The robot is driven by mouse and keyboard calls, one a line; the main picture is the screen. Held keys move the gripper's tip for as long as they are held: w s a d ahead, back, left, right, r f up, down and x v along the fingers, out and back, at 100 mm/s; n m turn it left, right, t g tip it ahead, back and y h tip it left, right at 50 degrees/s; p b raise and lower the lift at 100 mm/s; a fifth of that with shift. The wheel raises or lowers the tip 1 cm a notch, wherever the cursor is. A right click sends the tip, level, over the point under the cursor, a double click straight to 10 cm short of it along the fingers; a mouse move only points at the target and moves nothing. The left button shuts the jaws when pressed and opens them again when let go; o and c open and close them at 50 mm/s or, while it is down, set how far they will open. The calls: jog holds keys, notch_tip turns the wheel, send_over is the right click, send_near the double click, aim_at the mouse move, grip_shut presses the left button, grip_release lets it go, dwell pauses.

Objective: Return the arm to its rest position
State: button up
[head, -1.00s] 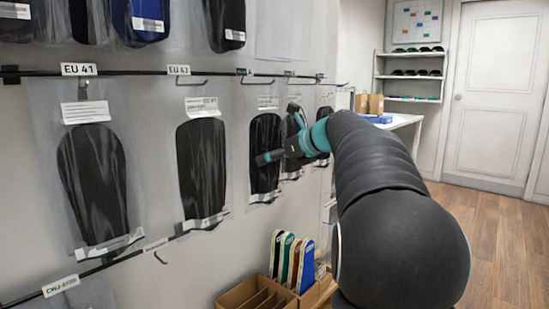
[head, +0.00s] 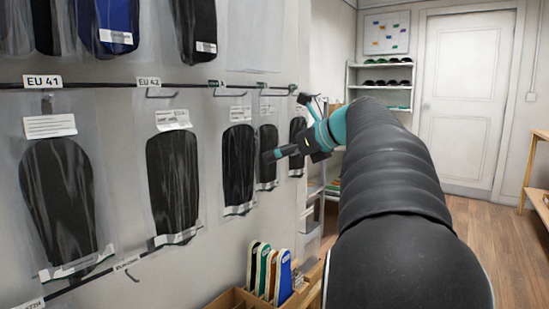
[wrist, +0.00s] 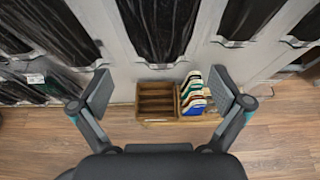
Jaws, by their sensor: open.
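My arm reaches forward from the lower right in the head view, in a black sleeve with teal near the wrist. My gripper (head: 290,128) is at its far end, in front of the wall of hanging insole packs. In the wrist view my gripper (wrist: 165,92) has its two grey fingers wide apart with nothing between them. The wrist camera looks toward the foot of the wall and the floor.
Bagged black insoles (head: 173,180) hang from rails (head: 110,83) on the left wall. A wooden box (wrist: 157,100) and coloured insoles (wrist: 193,92) stand low by the wall. Shelves (head: 383,87) and a white door (head: 466,100) are at the back. The wooden floor (head: 480,235) at right is open.

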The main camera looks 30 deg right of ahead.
dwell(0.6)
notch_tip(320, 180, down, 9)
jog(key=s+d+n+g+h, duration=0.2)
jog(key=d+n, duration=0.1)
jog(key=n, duration=0.4)
jog(key=s+a+f+n+g+h, duration=0.1)
jog(key=s+a+f+n+g, duration=0.3)
jog(key=f+n, duration=0.45)
jog(key=s+a+f+n, duration=0.6)
jog(key=s+a+n, duration=0.2)
jog(key=a, duration=0.3)
jog(key=s+a+f+n+h, duration=0.1)
jog(key=s+a+f+n, duration=0.5)
jog(key=s+a+n, duration=0.2)
jog(key=shift+s+a+h, duration=0.3)
jog(key=shift+s+a, duration=1)
jog(key=shift+a, duration=0.85)
